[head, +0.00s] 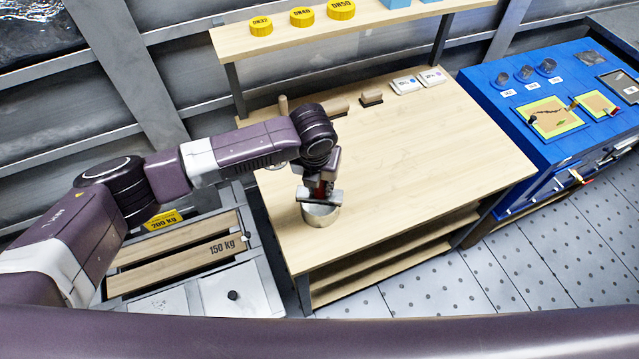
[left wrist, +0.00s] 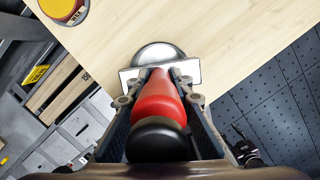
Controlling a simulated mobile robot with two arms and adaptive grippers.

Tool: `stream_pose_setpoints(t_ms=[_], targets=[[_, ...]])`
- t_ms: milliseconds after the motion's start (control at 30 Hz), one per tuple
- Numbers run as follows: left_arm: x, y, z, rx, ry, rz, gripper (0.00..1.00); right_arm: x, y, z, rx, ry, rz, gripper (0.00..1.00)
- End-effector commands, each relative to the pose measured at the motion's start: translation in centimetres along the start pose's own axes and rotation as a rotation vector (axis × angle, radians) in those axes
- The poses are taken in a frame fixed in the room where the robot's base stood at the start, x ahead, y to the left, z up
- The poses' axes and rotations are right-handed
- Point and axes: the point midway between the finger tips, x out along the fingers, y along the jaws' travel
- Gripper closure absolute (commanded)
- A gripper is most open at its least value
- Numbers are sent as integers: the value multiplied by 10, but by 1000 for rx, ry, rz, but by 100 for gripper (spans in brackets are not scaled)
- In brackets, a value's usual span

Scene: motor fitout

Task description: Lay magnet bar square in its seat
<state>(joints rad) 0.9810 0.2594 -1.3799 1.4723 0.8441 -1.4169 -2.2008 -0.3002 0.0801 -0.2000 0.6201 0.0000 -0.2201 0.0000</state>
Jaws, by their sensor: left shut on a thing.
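My left gripper (head: 321,188) is over the near left part of the wooden workbench (head: 430,150). In the left wrist view its fingers (left wrist: 152,84) are closed around a red handle with a black end (left wrist: 156,98). A pale flat bar (left wrist: 192,70), which looks like the magnet bar, lies crosswise at the fingertips. In the head view the bar (head: 307,196) is just above a round metal cup (head: 320,216). The cup's silver rounded top (left wrist: 158,52) shows past the bar. I cannot tell whether bar and cup touch. No seat shows clearly.
Small wooden blocks (head: 372,98) and white labelled boxes (head: 406,85) lie at the bench's back. A shelf (head: 375,22) with yellow caps (head: 302,16) stands above. A blue station (head: 520,130) is at right, drawers (head: 190,250) at left. The bench's middle is clear.

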Motion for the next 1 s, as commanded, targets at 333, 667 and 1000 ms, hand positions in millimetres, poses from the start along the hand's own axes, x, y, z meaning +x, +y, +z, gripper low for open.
stream_pose_setpoints(t_ms=[333, 667, 1000], targets=[[-1, 0, 1, 0, -2, -1, 100, 0, 0, 0, 0, 0, 0, 60], [2, 0, 0, 0, -2, -1, 100, 0, 0, 0, 0, 0, 0, 60], [3, 0, 0, 0, -2, -1, 69, 0, 0, 0, 0, 0, 0, 60]])
